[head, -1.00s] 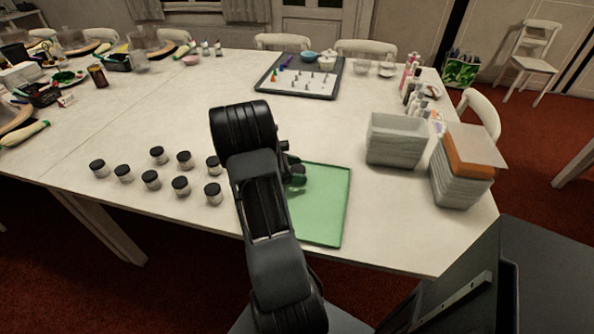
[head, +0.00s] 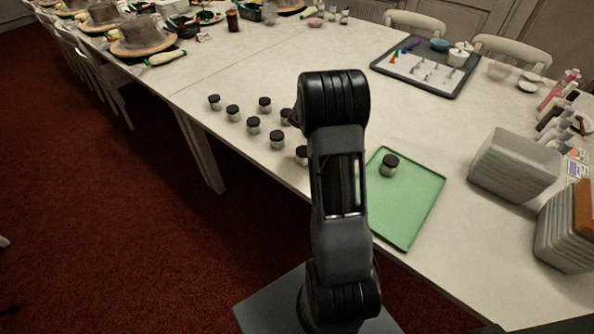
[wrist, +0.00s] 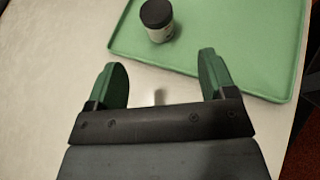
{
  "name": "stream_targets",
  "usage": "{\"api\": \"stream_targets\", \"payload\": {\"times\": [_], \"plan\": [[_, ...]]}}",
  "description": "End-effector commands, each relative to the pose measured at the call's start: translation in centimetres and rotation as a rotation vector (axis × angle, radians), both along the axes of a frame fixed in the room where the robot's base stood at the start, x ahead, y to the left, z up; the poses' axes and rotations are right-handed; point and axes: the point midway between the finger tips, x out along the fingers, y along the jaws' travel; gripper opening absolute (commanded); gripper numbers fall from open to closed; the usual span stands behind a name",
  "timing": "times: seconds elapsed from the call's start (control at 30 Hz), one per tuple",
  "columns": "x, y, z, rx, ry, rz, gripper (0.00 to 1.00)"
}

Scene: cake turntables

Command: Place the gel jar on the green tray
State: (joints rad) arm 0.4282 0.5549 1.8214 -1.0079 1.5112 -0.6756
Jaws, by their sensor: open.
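A gel jar (head: 390,166) with a black lid and a clear body stands upright on the green tray (head: 408,215), near its far left part. In the wrist view the jar (wrist: 157,20) stands on the tray (wrist: 215,45) beyond my fingertips and apart from them. My gripper (wrist: 160,85) is open with nothing between its green-padded fingers. It is over the white table just beside the tray's edge. In the head view my arm hides the gripper and part of the tray's left edge.
Several similar black-lidded jars (head: 253,125) stand left of my arm. Stacked grey containers (head: 515,165) stand right of the tray. A dark-framed board (head: 425,68) with small piping tips lies at the back. The table (head: 240,70) is clear between.

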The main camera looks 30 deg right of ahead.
Motion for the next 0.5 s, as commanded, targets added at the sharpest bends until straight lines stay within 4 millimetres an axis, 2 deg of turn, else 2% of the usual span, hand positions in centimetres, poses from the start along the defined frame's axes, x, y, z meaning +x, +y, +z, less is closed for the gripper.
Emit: {"api": "stream_targets", "payload": {"times": [0.07, 0.17, 0.4, 0.5], "plan": [[0.1, 1.8, 1.0, 0.011, -0.091, -0.009, 0.77], [-0.1, 5.8, 2.3, 0.048, -0.284, -0.041, 0.77], [-1.8, 18.0, 4.5, 0.226, -0.839, -0.231, 0.77], [-2.7, 22.3, 5.1, 0.316, -1.02, -0.335, 0.77]]}}
